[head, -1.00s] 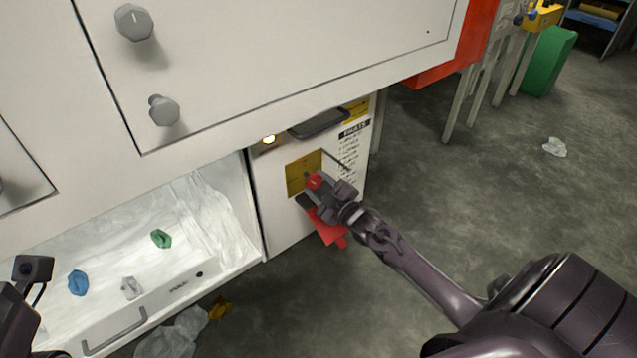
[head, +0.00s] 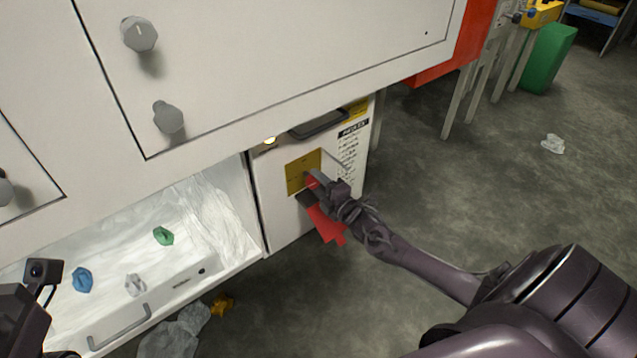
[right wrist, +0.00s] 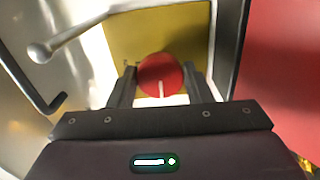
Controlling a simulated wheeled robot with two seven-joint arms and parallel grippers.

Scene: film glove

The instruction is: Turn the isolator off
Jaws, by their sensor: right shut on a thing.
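The isolator is a round red knob (right wrist: 160,75) with a white line on it, on a yellow plate (head: 303,172). The plate is on the front of a narrow white panel under the cabinet. My right gripper (right wrist: 160,88) is shut on the red knob, one finger on each side of it. In the right wrist view the white line points down toward the gripper. In the head view the gripper mostly hides the knob. Part of my left wrist shows at the lower left edge of the head view; its fingers are out of frame.
A red piece (head: 326,224) hangs just below my right gripper. A pale lever with a ball end (right wrist: 40,52) is close at left in the wrist view. An open white drawer (head: 180,283) holds small coloured crumpled pieces. Open floor lies at right.

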